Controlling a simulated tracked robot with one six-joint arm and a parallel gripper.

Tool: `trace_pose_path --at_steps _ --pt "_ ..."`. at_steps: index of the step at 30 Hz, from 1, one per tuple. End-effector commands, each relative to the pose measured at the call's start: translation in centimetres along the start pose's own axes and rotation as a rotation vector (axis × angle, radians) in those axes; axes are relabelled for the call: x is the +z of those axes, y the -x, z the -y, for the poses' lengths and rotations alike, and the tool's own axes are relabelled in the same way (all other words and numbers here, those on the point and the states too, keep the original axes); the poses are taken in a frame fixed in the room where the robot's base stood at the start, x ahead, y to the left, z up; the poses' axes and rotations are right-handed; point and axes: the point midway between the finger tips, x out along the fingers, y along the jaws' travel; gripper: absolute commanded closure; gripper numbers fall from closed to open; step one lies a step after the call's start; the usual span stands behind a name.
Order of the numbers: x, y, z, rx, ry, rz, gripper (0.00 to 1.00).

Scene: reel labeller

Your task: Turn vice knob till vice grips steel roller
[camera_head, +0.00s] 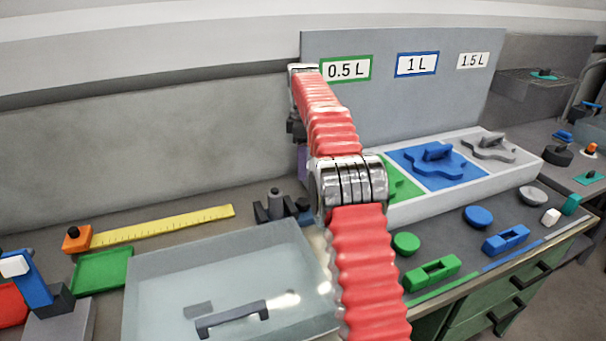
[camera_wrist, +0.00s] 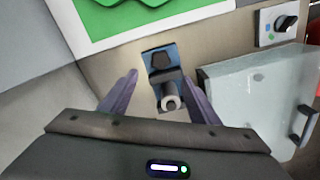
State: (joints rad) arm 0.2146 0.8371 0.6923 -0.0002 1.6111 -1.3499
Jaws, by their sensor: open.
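The vice (camera_head: 275,211) stands on the bench behind the clear-lidded box in the head view, left of my arm. In the wrist view the vice (camera_wrist: 167,77) lies between and beyond my fingers, with a blue end bearing a dark knob (camera_wrist: 160,60). The steel roller (camera_wrist: 171,103) shows as a pale round end at the vice's near side; whether the jaws touch it I cannot tell. My gripper (camera_wrist: 160,76) is open, its purple fingers to either side of the vice, with nothing held. In the head view my arm hides most of the gripper.
The clear-lidded box (camera_head: 155,265) with its dark handle (camera_head: 232,318) fills the bench front. A white tray (camera_head: 515,160) with green, blue and grey sections lies right of my arm. A yellow ruler (camera_head: 165,225) lies left. A switch box (camera_wrist: 266,28) shows in the wrist view.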

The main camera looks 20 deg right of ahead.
Motion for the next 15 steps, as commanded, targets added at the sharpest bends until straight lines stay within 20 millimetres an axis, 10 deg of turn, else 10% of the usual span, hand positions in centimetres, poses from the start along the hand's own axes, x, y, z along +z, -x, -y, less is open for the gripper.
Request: trace_pose_path --at_steps 15 --pt "0.00 0.91 0.04 0.000 -0.001 0.000 0.49"
